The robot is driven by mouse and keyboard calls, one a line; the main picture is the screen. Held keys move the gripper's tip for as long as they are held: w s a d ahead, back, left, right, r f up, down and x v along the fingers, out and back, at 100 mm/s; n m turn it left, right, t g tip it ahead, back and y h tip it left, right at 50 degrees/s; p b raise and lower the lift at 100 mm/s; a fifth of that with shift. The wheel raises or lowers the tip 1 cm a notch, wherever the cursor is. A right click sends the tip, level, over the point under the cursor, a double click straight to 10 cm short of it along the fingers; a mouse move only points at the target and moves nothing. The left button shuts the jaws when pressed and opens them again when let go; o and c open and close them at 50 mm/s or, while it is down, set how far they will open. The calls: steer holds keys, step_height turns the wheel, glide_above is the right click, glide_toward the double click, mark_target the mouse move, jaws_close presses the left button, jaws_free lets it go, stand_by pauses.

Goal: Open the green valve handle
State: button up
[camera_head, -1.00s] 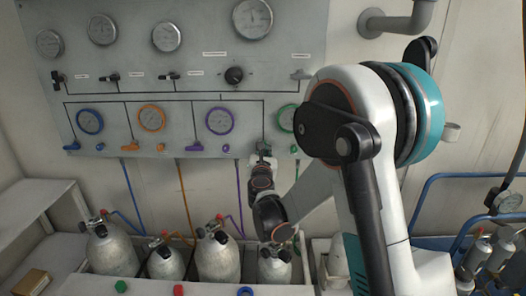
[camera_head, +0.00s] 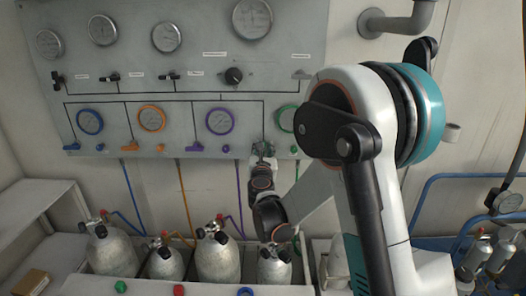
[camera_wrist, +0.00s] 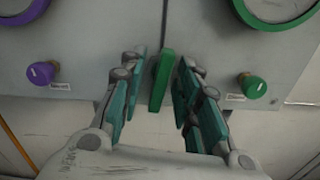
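The green valve handle (camera_wrist: 162,80) shows in the wrist view as a narrow upright bar on the grey panel. My gripper (camera_wrist: 160,82) is open, with one teal-padded finger on each side of the handle. A small gap shows on both sides, so the fingers look apart from it. In the head view my gripper (camera_head: 263,150) is at the panel's lower edge, left of the green-ringed gauge (camera_head: 287,118). The handle is hidden there behind my gripper.
A purple knob (camera_wrist: 41,73) is left of the handle and a green knob (camera_wrist: 252,85) is right. Orange (camera_head: 130,147) and purple (camera_head: 194,148) handles sit further left on the panel. Several gas cylinders (camera_head: 218,258) stand below. Blue pipes (camera_head: 440,190) are at the right.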

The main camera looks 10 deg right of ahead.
steer(key=v, duration=1.2)
